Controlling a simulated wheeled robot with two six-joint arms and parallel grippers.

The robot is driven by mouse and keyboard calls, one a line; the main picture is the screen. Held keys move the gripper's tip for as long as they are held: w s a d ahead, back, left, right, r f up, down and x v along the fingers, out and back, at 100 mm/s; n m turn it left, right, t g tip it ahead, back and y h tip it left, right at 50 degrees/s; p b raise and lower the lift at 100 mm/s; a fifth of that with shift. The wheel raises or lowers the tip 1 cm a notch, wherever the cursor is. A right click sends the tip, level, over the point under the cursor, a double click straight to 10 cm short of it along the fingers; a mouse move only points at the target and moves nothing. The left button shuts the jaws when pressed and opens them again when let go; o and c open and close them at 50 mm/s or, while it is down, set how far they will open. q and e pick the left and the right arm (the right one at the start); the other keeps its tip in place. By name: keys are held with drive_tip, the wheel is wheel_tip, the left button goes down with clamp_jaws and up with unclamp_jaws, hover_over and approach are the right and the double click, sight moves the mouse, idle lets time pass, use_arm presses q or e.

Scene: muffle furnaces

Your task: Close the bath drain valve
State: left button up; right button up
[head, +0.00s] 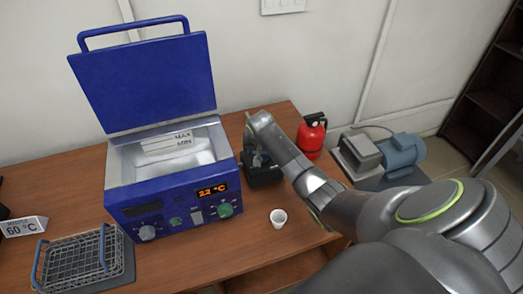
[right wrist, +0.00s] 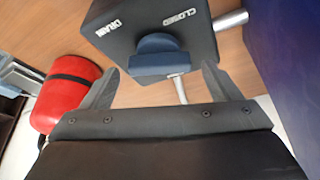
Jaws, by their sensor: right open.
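The blue water bath (head: 172,205) stands on the wooden table with its lid (head: 147,85) raised. Its basin has MAX and MIN marks, and its display reads about 22 °C. The drain valve is a dark box (right wrist: 125,45) beside the bath's right side, with DRAIN and CLOSED labels and a blue knob (right wrist: 158,58). I cannot tell which label the knob points to. My right gripper (right wrist: 160,67) is open, its fingers on either side of the knob; contact is not clear. In the head view my right arm partly hides the valve (head: 262,178). My left gripper is out of view.
A red canister (head: 311,135) stands right of the valve, also seen in the right wrist view (right wrist: 68,95). A small white cup (head: 278,218) stands near the table's front. A wire basket (head: 75,262) lies left, by a 60 °C sign (head: 22,227). A pump (head: 400,153) is farther right.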

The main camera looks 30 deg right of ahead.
drive_tip(key=shift+w+d+f, duration=0.1)
drive_tip(key=shift+w+f, duration=0.05)
drive_tip(key=shift+f, duration=0.15)
drive_tip(key=c, duration=1)
drive_tip(key=shift+r+n+y+p, duration=0.3)
drive_tip(key=shift+n+p, duration=0.4)
drive_tip(key=shift+p, duration=0.15)
drive_tip(key=shift+f+n+t+p, duration=0.15)
drive_tip(key=shift+n+t+p, duration=0.15)
drive_tip(key=shift+n+p, duration=0.35)
drive_tip(key=shift+f+n+y, duration=0.1)
drive_tip(key=shift+n+y, duration=0.4)
drive_tip(key=shift+n, duration=0.45)
drive_tip(key=o, duration=1)
